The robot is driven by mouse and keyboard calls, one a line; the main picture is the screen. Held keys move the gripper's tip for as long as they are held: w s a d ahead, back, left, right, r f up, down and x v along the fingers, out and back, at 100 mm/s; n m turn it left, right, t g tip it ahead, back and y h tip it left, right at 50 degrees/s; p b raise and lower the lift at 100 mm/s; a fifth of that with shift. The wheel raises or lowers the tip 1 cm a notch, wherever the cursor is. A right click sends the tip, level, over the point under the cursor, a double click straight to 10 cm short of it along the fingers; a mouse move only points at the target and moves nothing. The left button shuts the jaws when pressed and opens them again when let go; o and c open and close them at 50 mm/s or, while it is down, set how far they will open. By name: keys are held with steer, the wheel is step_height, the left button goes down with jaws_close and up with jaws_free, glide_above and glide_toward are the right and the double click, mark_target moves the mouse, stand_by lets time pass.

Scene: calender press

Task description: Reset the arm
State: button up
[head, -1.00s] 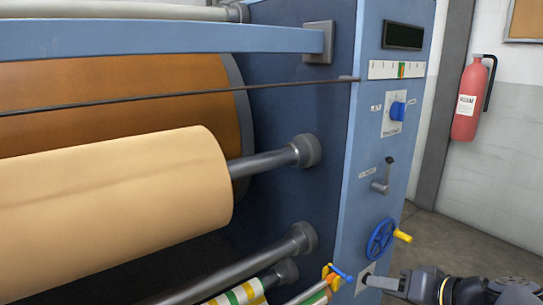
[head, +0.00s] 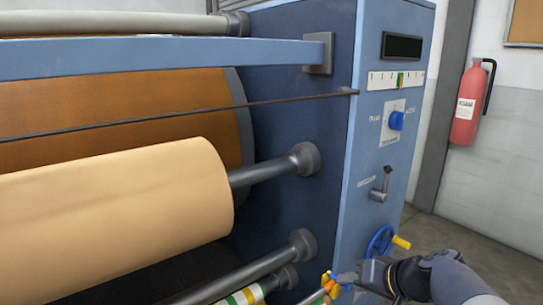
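My arm (head: 425,275) reaches in from the lower right corner of the head view, in front of the blue press end panel (head: 358,200). My gripper (head: 340,284) is at its left end, low in the picture, beside a small orange and blue fitting at the end of a striped roll. The gripper and fitting overlap there, so I cannot tell whether they touch or whether the fingers are open or shut.
The panel carries a blue knob (head: 397,120), a grey lever (head: 381,186) and a blue handwheel (head: 379,243) with a yellow grip (head: 401,242), just above my arm. A cream roll (head: 120,205) lies left. A red fire extinguisher (head: 468,104) hangs on the back wall.

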steer(key=shift+w+a+r+g+h+p, duration=0.15)
steer(key=shift+r+g+h+p, duration=0.4)
steer(key=shift+p, duration=1.5)
steer(key=r+g+p, duration=0.1)
steer(key=p, duration=0.5)
steer(key=w+r+g+h+p, duration=0.1)
steer(key=p, duration=0.5)
steer(key=shift+a+g+h, duration=0.25)
steer(key=shift+a+g, duration=0.1)
steer(key=shift+w+p, duration=0.1)
steer(key=shift+p, duration=0.25)
steer(key=p, duration=0.2)
steer(key=g+h+p, duration=0.1)
steer(key=p, duration=0.1)
steer(key=shift+w+a+r+p, duration=0.25)
steer(key=shift+w+r+p, duration=0.05)
steer(key=shift+r+p, duration=0.05)
steer(key=shift+w+a+f+g+p, duration=0.1)
steer(key=shift+g+p, duration=0.3)
steer(key=shift+p, duration=0.15)
